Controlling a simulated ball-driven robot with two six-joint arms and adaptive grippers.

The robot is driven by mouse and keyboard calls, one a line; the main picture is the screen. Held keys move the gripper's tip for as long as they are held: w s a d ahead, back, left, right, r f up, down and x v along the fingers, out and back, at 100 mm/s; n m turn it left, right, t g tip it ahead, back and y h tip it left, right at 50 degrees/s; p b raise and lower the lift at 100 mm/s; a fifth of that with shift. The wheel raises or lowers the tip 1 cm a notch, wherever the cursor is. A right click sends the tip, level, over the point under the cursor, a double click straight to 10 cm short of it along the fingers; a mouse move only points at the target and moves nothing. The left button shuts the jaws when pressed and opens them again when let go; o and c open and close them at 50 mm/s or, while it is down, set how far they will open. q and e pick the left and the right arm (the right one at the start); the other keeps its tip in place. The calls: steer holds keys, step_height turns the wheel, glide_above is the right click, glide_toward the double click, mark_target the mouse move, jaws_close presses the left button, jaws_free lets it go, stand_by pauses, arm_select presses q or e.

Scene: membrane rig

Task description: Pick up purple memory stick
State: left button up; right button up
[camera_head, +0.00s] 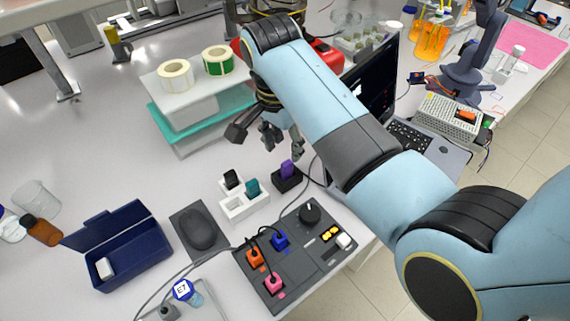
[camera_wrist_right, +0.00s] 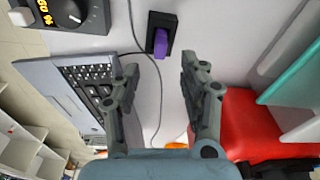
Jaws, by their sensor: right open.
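The purple memory stick (camera_head: 288,168) stands upright in a small black holder (camera_head: 286,184) on the white table. In the right wrist view the purple stick (camera_wrist_right: 161,43) and its black holder (camera_wrist_right: 163,20) lie ahead of the fingertips, a little left of the gap. My right gripper (camera_head: 270,138) is open and empty, above and behind the stick in the head view. It also shows in the right wrist view (camera_wrist_right: 158,72), its fingers apart and not touching the stick. My left gripper is not in view.
A white holder (camera_head: 246,206) with black and teal sticks stands beside the black one. A grey control panel (camera_head: 300,265) with plugs and cables is nearer. A label-roll stand (camera_head: 200,105), a laptop (camera_head: 440,150) and a red case (camera_wrist_right: 250,125) are close. A cable passes beside the holder.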

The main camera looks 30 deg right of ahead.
mark_target(287, 163)
steer(key=shift+w+d+f, duration=0.1)
steer(key=shift+d+f, duration=0.05)
steer(key=shift+f, duration=0.65)
steer(key=shift+d+f, duration=0.1)
steer(key=shift+f, duration=0.65)
step_height(287, 163, down, 4)
steer(key=b, duration=0.2)
steer(key=shift+d+b, duration=0.1)
steer(key=shift+b, duration=0.2)
steer(key=shift+f+b, duration=0.3)
steer(key=shift+b, duration=0.1)
steer(key=shift+r, duration=0.1)
jaws_close()
